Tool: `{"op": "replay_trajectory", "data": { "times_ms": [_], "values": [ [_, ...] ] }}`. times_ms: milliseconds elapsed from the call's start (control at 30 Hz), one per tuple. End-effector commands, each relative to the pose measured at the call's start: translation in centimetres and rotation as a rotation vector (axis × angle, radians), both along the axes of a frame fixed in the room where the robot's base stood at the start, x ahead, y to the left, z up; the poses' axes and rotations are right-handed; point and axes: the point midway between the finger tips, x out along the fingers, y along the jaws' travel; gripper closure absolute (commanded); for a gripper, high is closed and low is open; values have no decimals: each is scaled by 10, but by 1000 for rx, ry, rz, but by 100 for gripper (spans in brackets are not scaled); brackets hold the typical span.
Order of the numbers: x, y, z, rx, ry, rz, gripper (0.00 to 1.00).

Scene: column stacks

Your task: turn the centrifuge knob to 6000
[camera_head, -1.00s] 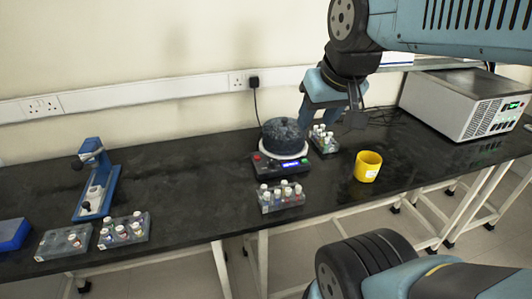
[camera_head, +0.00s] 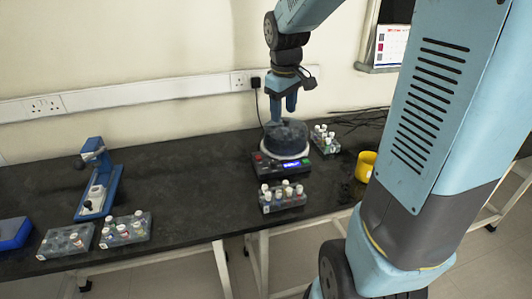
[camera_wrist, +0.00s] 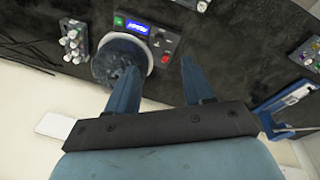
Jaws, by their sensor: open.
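The centrifuge (camera_head: 278,171) stands near the middle of the bench, with a dark round lid (camera_head: 286,134), a pale rim and a lit blue display. A red and a green button flank the display. The wrist view shows its lid (camera_wrist: 120,62) and its control panel (camera_wrist: 153,40). Small dark controls sit between display and red button, but I cannot read the knob's setting. My gripper (camera_head: 283,108) points down over the lid, open and empty. In the wrist view its fingers (camera_wrist: 157,68) are apart, one near the lid's edge, one beyond the red button.
A vial rack (camera_head: 282,198) stands in front of the centrifuge and another (camera_head: 325,140) behind right. A yellow cup (camera_head: 364,166) is to the right, partly hidden by my arm. A blue stand (camera_head: 98,180) and more racks are at left. Bench between is clear.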

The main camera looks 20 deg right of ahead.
Motion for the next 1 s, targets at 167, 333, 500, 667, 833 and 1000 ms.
{"op": "replay_trajectory", "data": {
  "times_ms": [167, 333, 500, 667, 833, 1000],
  "values": [
    [40, -3, -38, 6, 78, 104, 48],
    [69, -4, -71, 21, 131, 193, 48],
    [85, -5, -93, 36, 163, 250, 48],
    [90, -5, -103, 42, 173, 273, 48],
    [91, -5, -118, 43, 175, 273, 48],
    [90, -5, -146, 43, 176, 274, 48]
  ]
}}
